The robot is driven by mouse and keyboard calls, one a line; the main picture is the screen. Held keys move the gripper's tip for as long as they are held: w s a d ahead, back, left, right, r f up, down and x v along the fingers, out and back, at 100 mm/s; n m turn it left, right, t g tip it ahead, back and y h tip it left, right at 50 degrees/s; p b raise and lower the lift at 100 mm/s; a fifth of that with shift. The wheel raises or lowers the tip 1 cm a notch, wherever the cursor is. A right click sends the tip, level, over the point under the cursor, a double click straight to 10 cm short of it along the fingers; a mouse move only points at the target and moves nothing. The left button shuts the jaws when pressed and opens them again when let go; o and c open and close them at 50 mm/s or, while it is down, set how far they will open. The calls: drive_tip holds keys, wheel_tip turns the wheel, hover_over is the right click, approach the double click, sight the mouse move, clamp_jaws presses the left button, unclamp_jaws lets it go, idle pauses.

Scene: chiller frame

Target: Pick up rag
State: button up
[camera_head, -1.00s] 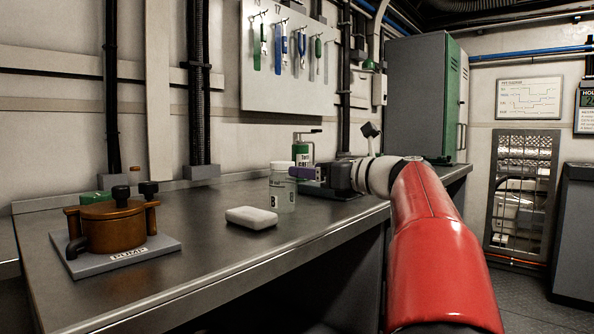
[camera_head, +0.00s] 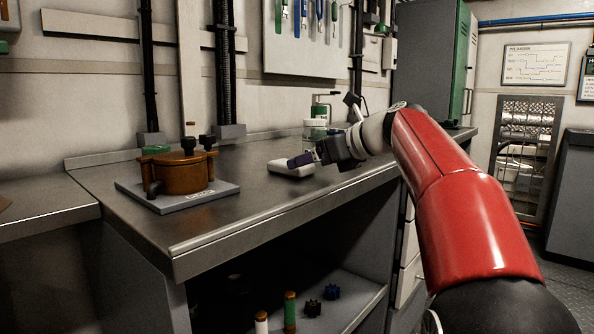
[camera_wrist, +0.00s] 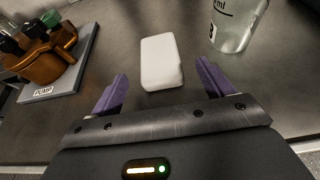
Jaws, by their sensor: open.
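The rag (camera_head: 291,168) is a white, rounded block lying on the grey metal bench. It also shows in the wrist view (camera_wrist: 161,62), ahead of my gripper and roughly between the lines of its two purple fingers. My gripper (camera_head: 303,160) is over the bench at the rag and hides part of it in the head view. In the wrist view my gripper (camera_wrist: 160,88) is open, with nothing held between its fingers. Whether a finger touches the rag cannot be told.
A brown pump (camera_head: 181,171) on a grey plate stands left on the bench (camera_head: 250,212). A clear jar (camera_head: 315,132) stands just behind the rag, and a green bottle (camera_head: 322,108) behind that. Several small items lie on the shelf below. Bare bench separates pump and rag.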

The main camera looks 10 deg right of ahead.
drive_tip(key=x, duration=0.5)
drive_tip(key=shift+w+a+b, duration=0.15)
drive_tip(key=shift+a+b, duration=0.05)
drive_tip(key=shift+b, duration=0.1)
drive_tip(key=shift+c, duration=0.3)
drive_tip(key=c, duration=1)
